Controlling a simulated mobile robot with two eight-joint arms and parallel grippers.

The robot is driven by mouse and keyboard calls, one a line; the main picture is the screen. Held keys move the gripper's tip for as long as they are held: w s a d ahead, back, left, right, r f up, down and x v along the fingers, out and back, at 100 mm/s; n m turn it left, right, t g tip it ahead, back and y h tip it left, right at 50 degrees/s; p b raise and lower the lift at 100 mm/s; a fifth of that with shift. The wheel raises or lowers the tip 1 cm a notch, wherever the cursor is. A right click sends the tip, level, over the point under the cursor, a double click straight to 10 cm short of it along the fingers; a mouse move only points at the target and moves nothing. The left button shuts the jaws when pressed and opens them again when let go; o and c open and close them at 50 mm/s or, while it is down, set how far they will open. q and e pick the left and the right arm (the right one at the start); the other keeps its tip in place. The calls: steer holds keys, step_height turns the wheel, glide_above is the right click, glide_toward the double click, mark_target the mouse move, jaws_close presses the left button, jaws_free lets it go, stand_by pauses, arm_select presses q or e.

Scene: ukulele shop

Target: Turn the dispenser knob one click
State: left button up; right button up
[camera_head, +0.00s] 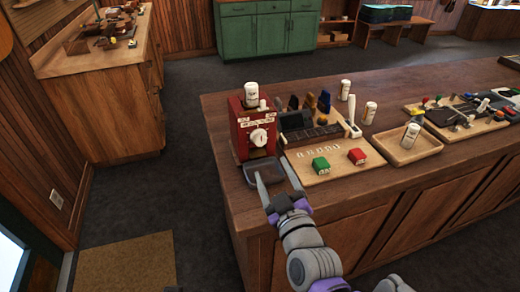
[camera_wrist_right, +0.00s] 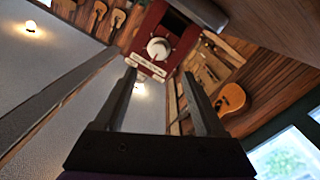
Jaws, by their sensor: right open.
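The red dispenser (camera_head: 252,133) stands on the left end of the wooden counter. Its round white knob (camera_head: 258,137) is on the front face, below a white label. A dark tray (camera_head: 262,170) sits at the dispenser's foot. My right gripper (camera_head: 275,182) is open and empty, in front of the dispenser and lower than the knob. In the right wrist view the dispenser (camera_wrist_right: 165,38) and its white knob (camera_wrist_right: 158,48) show beyond and between the open fingers (camera_wrist_right: 160,85), apart from them. My left gripper is not in view.
A white bottle (camera_head: 251,95) stands on top of the dispenser. A wooden tray (camera_head: 406,153) holds another bottle (camera_head: 410,136). The counter's front right is clear.

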mark_target(261, 142)
steer(key=b+x, duration=0.1)
steer(key=x, duration=0.9)
steer(key=shift+w, duration=0.35)
jaws_close()
